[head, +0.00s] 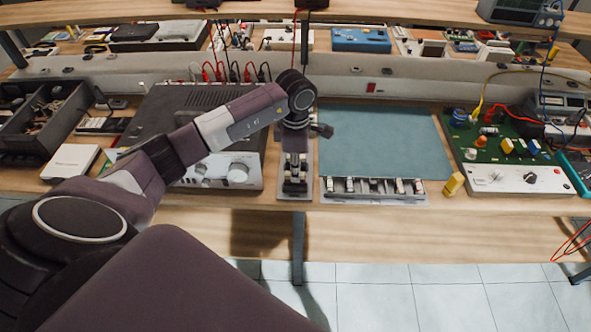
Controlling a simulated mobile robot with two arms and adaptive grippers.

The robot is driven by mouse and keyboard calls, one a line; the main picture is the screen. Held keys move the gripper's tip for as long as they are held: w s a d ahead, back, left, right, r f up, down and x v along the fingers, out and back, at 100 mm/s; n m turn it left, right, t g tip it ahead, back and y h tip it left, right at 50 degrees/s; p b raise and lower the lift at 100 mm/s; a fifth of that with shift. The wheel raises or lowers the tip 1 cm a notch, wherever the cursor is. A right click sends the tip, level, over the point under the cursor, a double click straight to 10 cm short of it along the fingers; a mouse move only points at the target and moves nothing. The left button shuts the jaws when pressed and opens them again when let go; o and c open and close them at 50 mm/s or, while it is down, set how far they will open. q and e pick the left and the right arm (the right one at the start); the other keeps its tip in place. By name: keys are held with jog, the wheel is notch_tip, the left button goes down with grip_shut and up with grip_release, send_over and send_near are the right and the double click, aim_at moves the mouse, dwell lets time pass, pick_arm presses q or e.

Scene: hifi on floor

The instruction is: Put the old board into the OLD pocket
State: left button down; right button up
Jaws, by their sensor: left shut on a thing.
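My left gripper (295,178) points down over a narrow grey holder (296,194) at the front edge of the bench, between the hi-fi unit and the teal mat. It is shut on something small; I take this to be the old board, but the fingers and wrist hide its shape. No label reading OLD can be made out, so I cannot tell which compartment is the OLD pocket. A grey rack (410,199) with several small pale parts lies along the mat's front edge. My right gripper is not in view.
The teal mat (385,140) is bare. A green circuit panel (490,150) with knobs and a yellow block (453,184) are to the right. A dark parts bin (40,125) and white box (70,161) are left.

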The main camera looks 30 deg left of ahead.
pick_arm(q)
jog(key=shift+f+b, duration=0.7)
jog(key=shift+f, duration=0.15)
dwell(0.5)
jog(key=c, duration=1.8)
grip_release()
jog(key=shift+c, duration=0.2)
jog(key=shift+r, duration=0.15)
notch_tip(320, 180, up, 12)
